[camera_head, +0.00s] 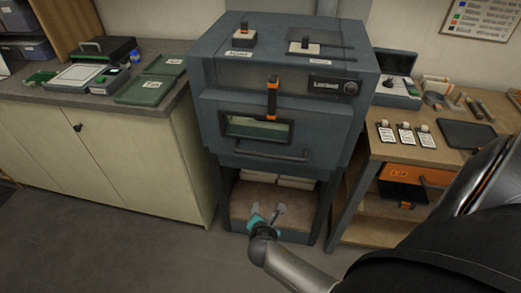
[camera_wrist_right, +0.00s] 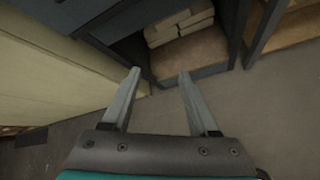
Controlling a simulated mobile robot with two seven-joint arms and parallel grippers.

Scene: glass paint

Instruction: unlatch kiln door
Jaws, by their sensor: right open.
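The kiln (camera_head: 345,125) is a dark blue-grey box on a stand in the middle of the head view. Its front door has a small window (camera_head: 255,128) and a long bar handle (camera_head: 265,151) below it. An orange and black latch (camera_head: 272,97) stands upright at the door's top edge, over the window. My right gripper (camera_head: 267,212) is low in front of the kiln's open lower shelf, well below the latch and apart from it. In the right wrist view its two fingers (camera_wrist_right: 157,75) are spread with nothing between them. My left gripper is not in view.
A cream cabinet (camera_head: 110,150) with green trays (camera_head: 145,90) stands left of the kiln. A wooden bench (camera_head: 420,150) with an orange drawer (camera_head: 405,175) stands at right. Pale slabs (camera_wrist_right: 180,27) lie on the kiln's lower shelf. The floor (camera_head: 130,240) in front is clear.

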